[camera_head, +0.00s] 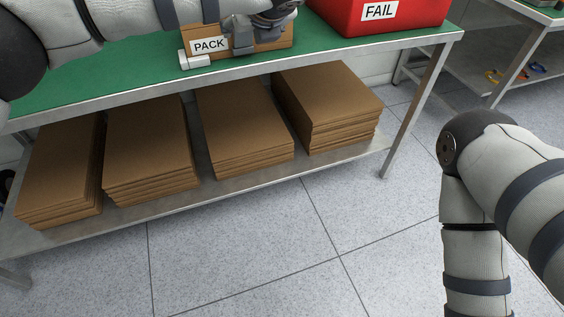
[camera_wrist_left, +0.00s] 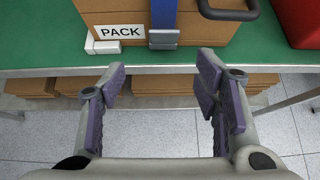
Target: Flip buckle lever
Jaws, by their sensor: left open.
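The brown box (camera_wrist_left: 191,55) with a PACK label (camera_wrist_left: 119,32) stands on the green bench top. A blue strap (camera_wrist_left: 163,12) runs down its face to a grey metal buckle (camera_wrist_left: 163,39) near the lower edge. I cannot tell the lever's position on the buckle. My left gripper (camera_wrist_left: 161,80) is open and empty, its fingers apart and pointing at the box front around the buckle's line. In the head view, the box (camera_head: 272,40) is mostly hidden by my left arm. My right arm is at the right; its gripper is out of frame.
A white block (camera_wrist_left: 103,46) sits at the box's lower left corner. A dark handle (camera_wrist_left: 229,14) juts out right of the strap. A red FAIL bin (camera_head: 400,22) stands right on the bench. Stacked cardboard (camera_head: 240,125) fills the shelf below. The floor in front is clear.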

